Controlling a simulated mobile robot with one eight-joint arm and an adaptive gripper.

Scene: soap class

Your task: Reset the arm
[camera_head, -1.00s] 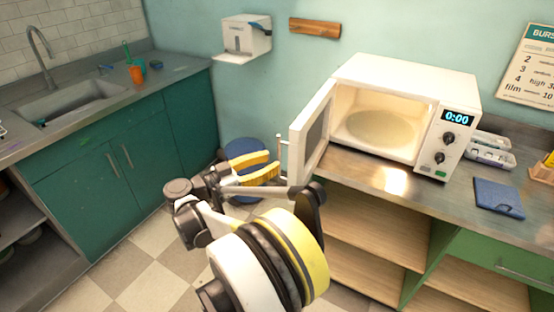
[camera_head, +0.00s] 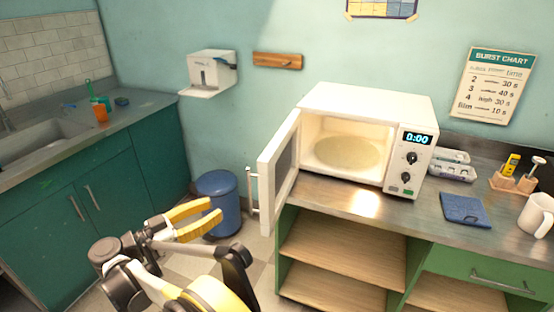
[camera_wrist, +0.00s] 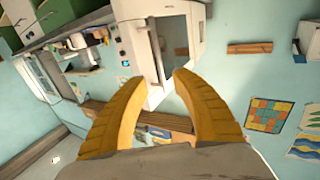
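My gripper (camera_head: 216,214) has yellow fingers and shows at the lower left of the head view, in front of the blue bin. In the wrist view my gripper (camera_wrist: 161,78) has its two fingers apart, with nothing between them. The white microwave (camera_head: 375,112) stands on the right counter with its door (camera_head: 279,166) swung open to the left. Its lit inside holds only a turntable plate, and its display reads 0:00. It also shows in the wrist view (camera_wrist: 145,30), beyond the fingertips.
A blue bin (camera_head: 222,190) stands on the floor between the counters. On the right counter (camera_head: 410,219) are a blue cloth (camera_head: 464,209), an egg carton (camera_head: 455,172), a wooden holder (camera_head: 517,182) and a white mug (camera_head: 537,214). An orange cup (camera_head: 100,113) stands by the sink.

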